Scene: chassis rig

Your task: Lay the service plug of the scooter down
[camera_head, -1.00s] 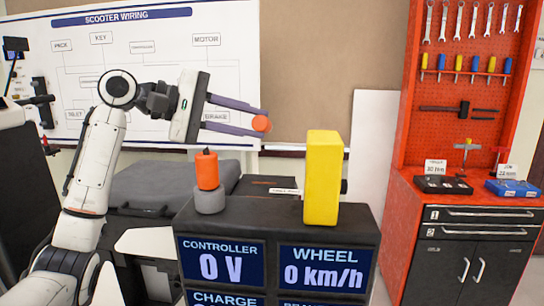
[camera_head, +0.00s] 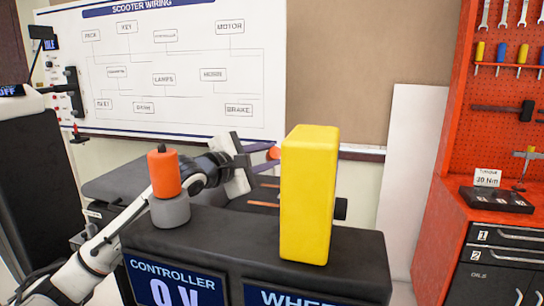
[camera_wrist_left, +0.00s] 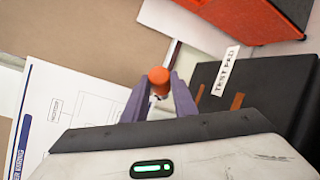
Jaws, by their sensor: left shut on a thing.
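The orange service plug (camera_wrist_left: 159,78) sits between the purple fingertips of my left gripper (camera_wrist_left: 158,95) in the left wrist view. In the head view, a small orange part of the plug (camera_head: 273,153) shows just left of the yellow block. My left gripper (camera_head: 262,156) is shut on it, behind the display box, and the block partly hides the fingertips. Its height above the surface below is hard to tell. A dark box with a "TEST PAD" label (camera_wrist_left: 226,71) and copper-coloured strips lies right of the plug in the wrist view. My right gripper is not in view.
A tall yellow block (camera_head: 308,195) and an orange cylinder (camera_head: 163,173) on a grey round base stand on the black display box (camera_head: 235,240). My left arm passes behind the cylinder. A red tool cabinet (camera_head: 450,215) stands at the right.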

